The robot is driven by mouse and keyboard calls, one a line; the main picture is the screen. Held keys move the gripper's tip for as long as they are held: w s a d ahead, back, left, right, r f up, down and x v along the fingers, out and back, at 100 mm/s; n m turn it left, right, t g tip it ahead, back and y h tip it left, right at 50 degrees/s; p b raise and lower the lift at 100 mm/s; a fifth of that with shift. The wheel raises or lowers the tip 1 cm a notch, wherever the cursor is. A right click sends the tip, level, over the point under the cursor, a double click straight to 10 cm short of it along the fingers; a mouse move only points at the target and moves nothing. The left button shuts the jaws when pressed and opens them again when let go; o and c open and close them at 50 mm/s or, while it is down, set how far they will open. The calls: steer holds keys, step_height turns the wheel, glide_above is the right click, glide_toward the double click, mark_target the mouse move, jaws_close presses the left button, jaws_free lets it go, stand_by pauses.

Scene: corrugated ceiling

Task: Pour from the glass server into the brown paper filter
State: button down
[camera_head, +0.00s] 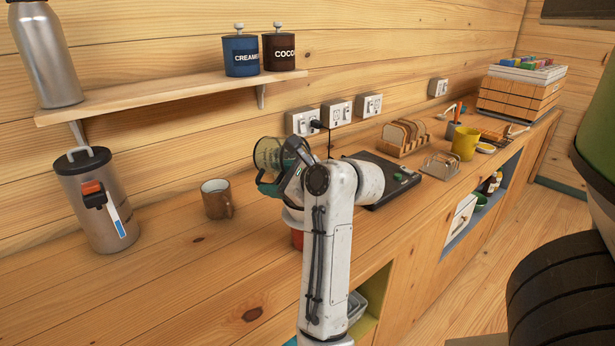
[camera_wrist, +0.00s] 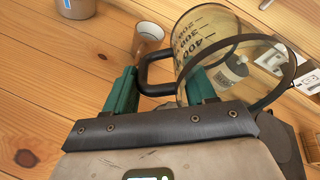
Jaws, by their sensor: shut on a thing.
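The glass server (camera_head: 268,153) is a clear, olive-tinted jug held above the counter, partly hidden by my arm. In the wrist view the server (camera_wrist: 207,28) shows dark volume marks, a wide rim and a black handle (camera_wrist: 143,74). My gripper (camera_head: 277,184) has green fingers, which also show in the wrist view (camera_wrist: 160,88); they are shut on the handle. I cannot tell whether liquid is inside. A white rim and a red thing (camera_head: 297,239) show just behind and below my gripper, mostly covered by my arm. I cannot make out the brown paper filter.
A brown mug (camera_head: 217,199) stands left of the server, with a steel canister (camera_head: 96,205) farther left. A black flat device (camera_head: 403,177) lies right of my arm. A shelf (camera_head: 160,95) hangs above left. The front left counter is clear.

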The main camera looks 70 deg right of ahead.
steer(key=shift+w+d+r+g+p, duration=0.1)
steer(key=shift+w+d+g+p, duration=0.1)
steer(key=shift+w+g+p, duration=0.55)
steer(key=p, duration=0.3)
steer(key=shift+g+y, duration=0.25)
steer(key=shift+y, duration=0.05)
steer(key=g+p, duration=0.1)
steer(key=p, duration=0.1)
steer(key=shift+p, duration=0.35)
steer(key=shift+w+d+f+n+g+y+p, duration=0.25)
steer(key=shift+w+g+y+p, duration=0.6)
steer(key=shift+g, duration=1.1)
steer(key=shift+w+d+f+g+y+p, duration=0.25)
steer(key=shift+w+g+y+p, duration=0.4)
steer(key=shift+g+p, duration=1.05)
steer(key=shift+w+d+f+n+g+y+p, duration=0.15)
steer(key=shift+w+d+g+y+p, duration=0.55)
steer(key=shift+g, duration=1.55)
steer(key=shift+w+a, duration=0.35)
